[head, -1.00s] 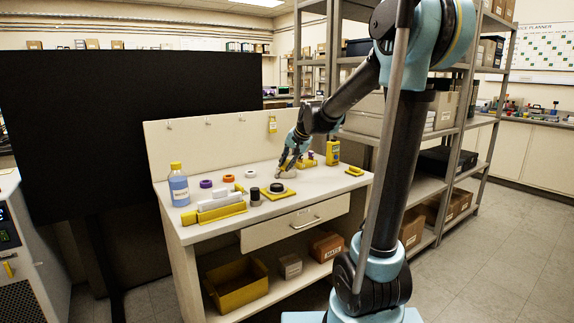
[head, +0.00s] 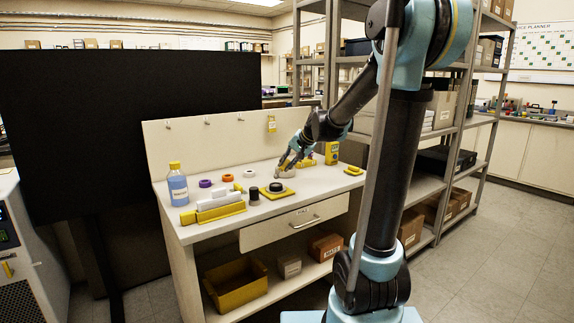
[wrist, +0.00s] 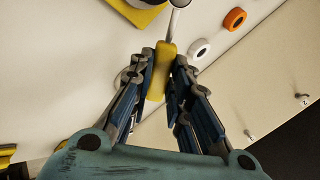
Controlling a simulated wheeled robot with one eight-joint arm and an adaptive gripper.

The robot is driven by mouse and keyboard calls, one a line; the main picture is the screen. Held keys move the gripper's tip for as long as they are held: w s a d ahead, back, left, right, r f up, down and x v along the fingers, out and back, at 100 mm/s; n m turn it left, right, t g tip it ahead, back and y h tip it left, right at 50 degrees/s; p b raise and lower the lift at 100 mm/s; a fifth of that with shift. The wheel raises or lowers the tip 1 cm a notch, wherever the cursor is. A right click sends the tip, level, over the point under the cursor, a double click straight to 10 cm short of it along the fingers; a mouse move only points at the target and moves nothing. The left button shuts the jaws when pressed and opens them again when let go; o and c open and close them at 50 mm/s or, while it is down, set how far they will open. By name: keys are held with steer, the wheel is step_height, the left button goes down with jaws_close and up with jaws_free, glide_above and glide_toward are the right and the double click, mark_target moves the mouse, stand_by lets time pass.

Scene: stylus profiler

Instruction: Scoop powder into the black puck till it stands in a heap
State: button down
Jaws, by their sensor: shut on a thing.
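The black puck (head: 276,187) sits on a yellow square pad (head: 288,195) on the bench. My gripper (wrist: 163,64) is shut on the yellow handle of a scoop (wrist: 160,75). The scoop's metal end (wrist: 179,4) points away and is cut off by the frame top. In the head view my gripper (head: 285,162) is over the bench, behind the puck. A pale round dish (head: 288,172) is beside it. I cannot make out any powder.
A small dark cylinder (head: 254,193) stands left of the pad. Purple (head: 205,183), orange (head: 228,177) and white (head: 249,173) rings lie behind it. A blue bottle (head: 177,188) and a yellow-and-white rack (head: 218,208) are at the left. A yellow box (head: 332,153) stands at the back right.

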steer(key=shift+d+f+y, duration=0.1)
steer(key=shift+y, duration=0.5)
steer(key=shift+d+t+y, duration=0.1)
steer(key=shift+t+y, duration=0.3)
steer(key=shift+d+f+n+y, duration=0.15)
steer(key=shift+n+y, duration=0.15)
steer(key=shift+y, duration=0.3)
steer(key=shift+f+t+y, duration=0.1)
steer(key=shift+t+y, duration=0.2)
steer(key=shift+y, duration=0.2)
steer(key=shift+d+f+y, duration=0.1)
steer(key=shift+y, duration=0.6)
